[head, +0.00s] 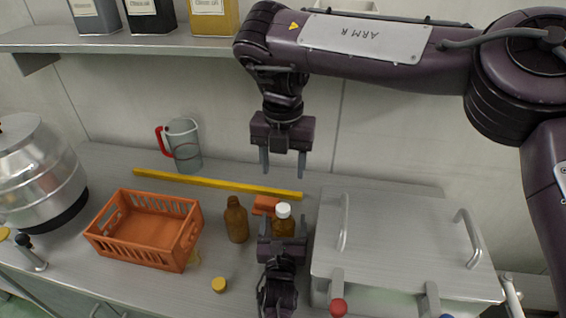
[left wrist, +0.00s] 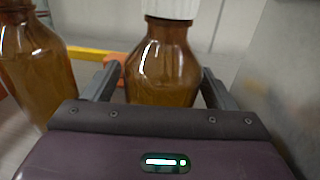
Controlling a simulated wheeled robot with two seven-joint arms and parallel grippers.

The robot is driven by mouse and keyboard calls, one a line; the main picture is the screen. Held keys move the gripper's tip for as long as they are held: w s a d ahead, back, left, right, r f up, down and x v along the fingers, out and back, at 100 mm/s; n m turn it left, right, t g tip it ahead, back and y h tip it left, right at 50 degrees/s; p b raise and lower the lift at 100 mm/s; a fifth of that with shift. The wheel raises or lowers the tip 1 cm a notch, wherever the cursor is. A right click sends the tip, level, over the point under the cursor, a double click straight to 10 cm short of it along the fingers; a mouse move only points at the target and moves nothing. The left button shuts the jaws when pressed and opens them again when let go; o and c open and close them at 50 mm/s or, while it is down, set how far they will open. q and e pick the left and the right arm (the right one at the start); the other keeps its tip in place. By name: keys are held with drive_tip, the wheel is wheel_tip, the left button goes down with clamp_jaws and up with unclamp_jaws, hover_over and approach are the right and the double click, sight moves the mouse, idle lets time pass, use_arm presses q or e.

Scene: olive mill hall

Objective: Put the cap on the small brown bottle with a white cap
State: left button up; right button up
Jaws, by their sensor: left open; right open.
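The small brown bottle (head: 284,228) stands upright on the steel counter with the white cap (head: 283,210) on its top; whether the cap is tight cannot be told. The left wrist view shows the bottle (left wrist: 163,65) close up, with the white cap (left wrist: 172,8) cut by the top edge. My left gripper (head: 284,224) is open, its fingers on either side of the bottle; contact cannot be told. My right gripper (head: 283,165) is open and empty, pointing down above and behind the bottle, clear of the cap.
An uncapped brown bottle (head: 236,222) stands just left, with a yellow cap (head: 218,285) before it. An orange block (head: 264,204) and a yellow bar (head: 215,184) lie behind. An orange crate (head: 145,255) is left; a steel box (head: 400,240) is close right. A jug (head: 185,146) stands behind.

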use_arm(q)
drive_tip(key=s, duration=0.7)
drive_tip(key=shift+s+a, duration=0.2)
drive_tip(key=shift+s, duration=0.2)
